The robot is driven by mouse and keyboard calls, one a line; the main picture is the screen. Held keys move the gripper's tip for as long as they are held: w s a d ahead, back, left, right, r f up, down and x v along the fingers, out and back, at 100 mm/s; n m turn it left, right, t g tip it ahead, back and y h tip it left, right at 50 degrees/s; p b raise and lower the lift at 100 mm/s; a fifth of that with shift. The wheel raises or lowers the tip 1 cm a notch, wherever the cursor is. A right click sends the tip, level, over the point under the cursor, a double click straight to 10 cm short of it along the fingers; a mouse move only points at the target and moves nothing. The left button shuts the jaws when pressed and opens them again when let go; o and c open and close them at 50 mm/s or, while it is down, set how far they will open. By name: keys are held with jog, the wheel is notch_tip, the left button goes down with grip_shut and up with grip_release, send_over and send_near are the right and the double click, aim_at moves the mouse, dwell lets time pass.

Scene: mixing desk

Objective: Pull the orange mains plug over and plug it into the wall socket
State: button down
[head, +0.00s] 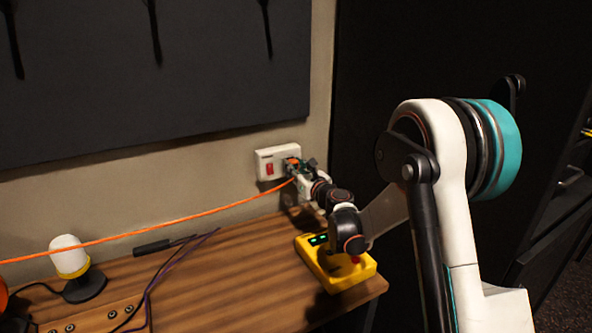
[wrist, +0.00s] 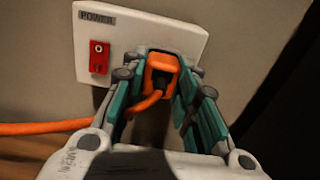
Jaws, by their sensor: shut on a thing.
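The white wall socket (head: 268,161) is on the wall above the desk's right end. In the wrist view the socket plate (wrist: 128,33) carries a red switch and the label POWER. The orange mains plug (wrist: 161,70) is against the right part of the plate, over its outlet. My gripper (wrist: 163,78) is shut on the plug, with teal fingers on both sides of it. I cannot tell how deep the plug sits, as its front is hidden. The orange cable (head: 150,232) runs from the plug to the left, stretched above the desk.
A yellow device (head: 345,277) with a green display lies on the wooden desk (head: 225,270) below my arm. A white and yellow lamp-like object (head: 69,257) stands at the left, near dark cables (head: 160,272). A dark cabinet (head: 365,110) stands right of the socket.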

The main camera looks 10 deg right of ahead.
jog(key=shift+w+a, duration=0.1)
jog(key=shift+w, duration=0.15)
jog(key=c, duration=1.2)
grip_release()
jog(key=shift+s, duration=0.1)
jog(key=v, duration=1.1)
jog(key=shift+s, duration=0.35)
